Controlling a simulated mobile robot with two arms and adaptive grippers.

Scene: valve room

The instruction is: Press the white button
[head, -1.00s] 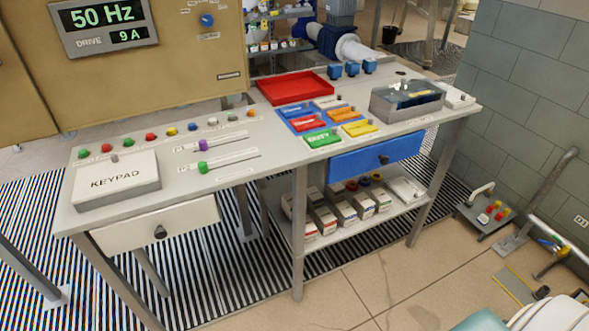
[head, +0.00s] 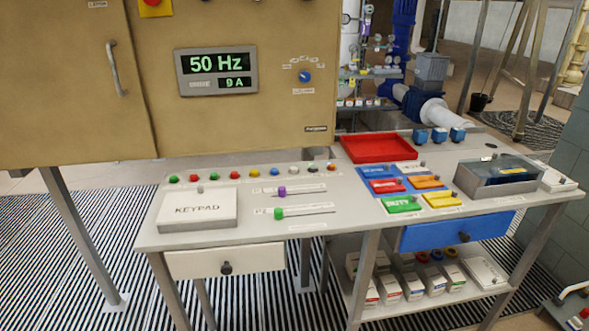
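The white button (head: 295,169) is a small round cap in the row of coloured buttons along the back edge of the grey table, between a blue button (head: 278,170) and a dark one. It is small in this view, and I cannot tell whether it is pressed in. Neither of my grippers is in view.
On the table (head: 340,213), a white keypad box (head: 197,209) stands at the left front. Purple and green sliders lie in front of the buttons. A red tray (head: 380,148) and coloured plates are to the right. A tan cabinet (head: 240,128) with a display rises behind.

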